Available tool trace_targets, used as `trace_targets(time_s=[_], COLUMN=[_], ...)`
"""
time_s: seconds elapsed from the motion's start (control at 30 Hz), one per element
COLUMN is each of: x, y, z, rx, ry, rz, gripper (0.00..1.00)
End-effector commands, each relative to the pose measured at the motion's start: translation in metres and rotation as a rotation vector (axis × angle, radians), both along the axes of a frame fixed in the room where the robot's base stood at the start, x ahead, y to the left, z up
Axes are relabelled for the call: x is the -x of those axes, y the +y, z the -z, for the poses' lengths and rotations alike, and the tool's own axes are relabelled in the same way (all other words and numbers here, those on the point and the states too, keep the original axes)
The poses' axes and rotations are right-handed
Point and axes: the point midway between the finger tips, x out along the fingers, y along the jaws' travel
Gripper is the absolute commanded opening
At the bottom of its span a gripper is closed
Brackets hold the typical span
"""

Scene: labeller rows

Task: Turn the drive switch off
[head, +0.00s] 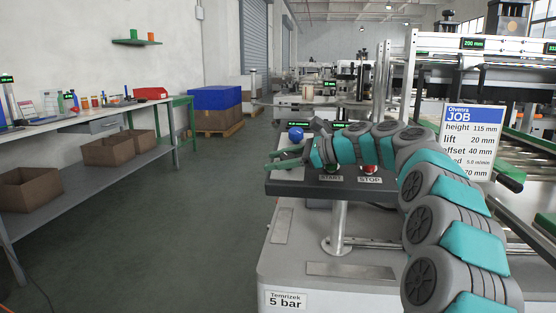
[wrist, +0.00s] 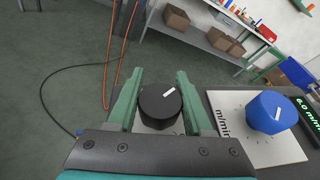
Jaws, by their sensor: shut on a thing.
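A black round knob (wrist: 160,102) with a white pointer mark sits on a pale plate in the wrist view, and I take it to be the drive switch. The mark points up and to the right. My gripper (wrist: 158,80) has its two green fingers on either side of the knob and is shut on it. In the head view my gripper (head: 284,159) is at the left end of the dark control panel (head: 300,188). The black knob cannot be made out there, and no switch lettering is readable.
A blue knob (wrist: 268,112) on a plate marked m/min stands right of the black knob, near a green display (wrist: 309,112). A red STOP button (head: 370,170) and a START label (head: 331,178) are close under my arm. Open floor (head: 190,225) lies left.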

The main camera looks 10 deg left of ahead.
Motion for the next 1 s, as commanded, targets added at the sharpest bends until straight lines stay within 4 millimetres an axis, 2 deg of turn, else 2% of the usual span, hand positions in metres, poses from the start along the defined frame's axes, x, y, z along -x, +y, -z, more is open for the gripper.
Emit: trace_targets(time_s=[0.4,0.97,1.0], x=[0.0028,0.0037,0.0037], y=[0.0016,0.0018,0.0018], z=[0.0023,0.0015,0.0015], rx=[0.034,0.037,0.037], ry=[0.002,0.002,0.002], rz=[-0.093,-0.105,-0.104], gripper=[0.0,0.0,0.55])
